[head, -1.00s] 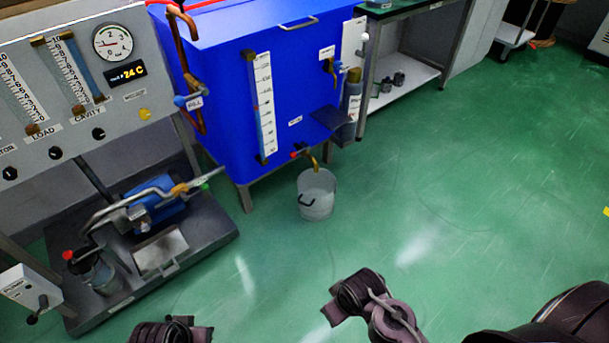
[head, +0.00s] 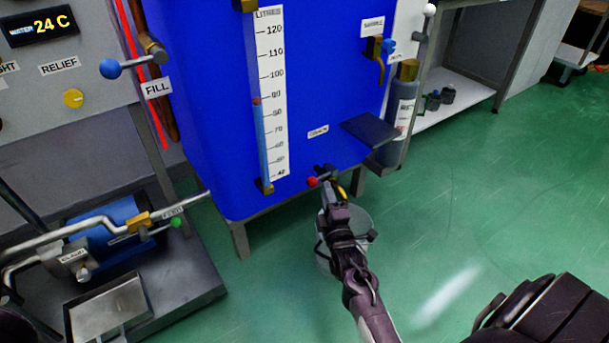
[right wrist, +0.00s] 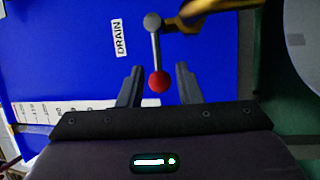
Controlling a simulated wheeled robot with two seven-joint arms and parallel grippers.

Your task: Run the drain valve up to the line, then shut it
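The drain valve's red-knobbed lever (head: 312,181) is low on the blue tank (head: 330,90), by the DRAIN label (head: 318,131). My right gripper (head: 328,188) is at it. In the right wrist view my right gripper (right wrist: 159,76) is open, with the red knob (right wrist: 159,82) between its fingers and visible gaps on both sides. A brass spout (right wrist: 215,10) is beyond. The litre gauge (head: 272,90) has a red mark near 85–90, with a lighter blue column below it. A bucket (head: 359,222) stands under the drain, partly hidden by my arm. My left gripper is not in view.
A blue-knobbed FILL valve (head: 113,68) is left of the tank. A pump with a green-knobbed valve (head: 176,222) and a metal tray (head: 108,308) stand low left. A dark shelf (head: 371,129) juts from the tank above the drain.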

